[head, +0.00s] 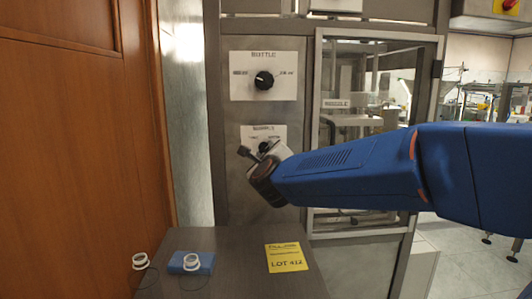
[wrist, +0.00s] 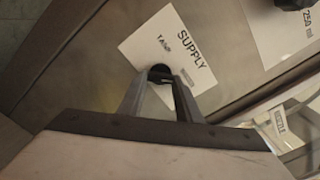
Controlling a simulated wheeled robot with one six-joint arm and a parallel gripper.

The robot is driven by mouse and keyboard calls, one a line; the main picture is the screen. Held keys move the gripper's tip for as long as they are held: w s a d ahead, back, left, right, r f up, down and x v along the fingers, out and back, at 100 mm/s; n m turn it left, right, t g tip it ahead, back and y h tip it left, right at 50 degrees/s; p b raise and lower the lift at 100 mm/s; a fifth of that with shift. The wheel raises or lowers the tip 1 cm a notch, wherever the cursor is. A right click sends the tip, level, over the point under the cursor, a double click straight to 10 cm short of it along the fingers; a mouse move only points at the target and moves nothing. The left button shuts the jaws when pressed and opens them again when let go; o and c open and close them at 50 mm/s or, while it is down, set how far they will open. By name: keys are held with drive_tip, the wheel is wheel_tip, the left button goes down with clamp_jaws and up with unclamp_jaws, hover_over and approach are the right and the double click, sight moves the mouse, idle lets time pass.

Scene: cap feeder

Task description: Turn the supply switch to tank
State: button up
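The supply switch (wrist: 161,69) is a small dark round knob on a white plate marked SUPPLY (wrist: 178,47). In the wrist view TANK is printed on one side of the knob, and a small grey label (wrist: 188,77) sits on the other. My gripper (wrist: 160,77) has its fingertips right at the knob, with a gap between the fingers. Whether they touch or clasp it cannot be told. In the head view my gripper (head: 254,153) is in front of the lower plate (head: 275,131) and partly covers it. The pointer's direction is hidden.
Above is a BOTTLE plate (head: 243,92) with a black knob (head: 264,80). A glazed door (head: 345,65) is to the right. Below, a dark counter (head: 222,240) holds a blue block (head: 200,265), white ring-like caps (head: 140,260) and a yellow LOT 412 card (head: 286,257).

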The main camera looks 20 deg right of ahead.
drive_tip(key=c, duration=0.3)
drive_tip(key=n, duration=0.3)
drive_tip(key=shift+n, duration=0.4)
drive_tip(key=n, duration=0.4)
drive_tip(key=shift+r+n, duration=0.15)
drive_tip(key=shift+n, duration=0.15)
drive_tip(key=n, duration=0.5)
drive_tip(key=shift+r, duration=0.1)
drive_tip(key=shift+n, duration=2.3)
drive_tip(key=o, duration=1)
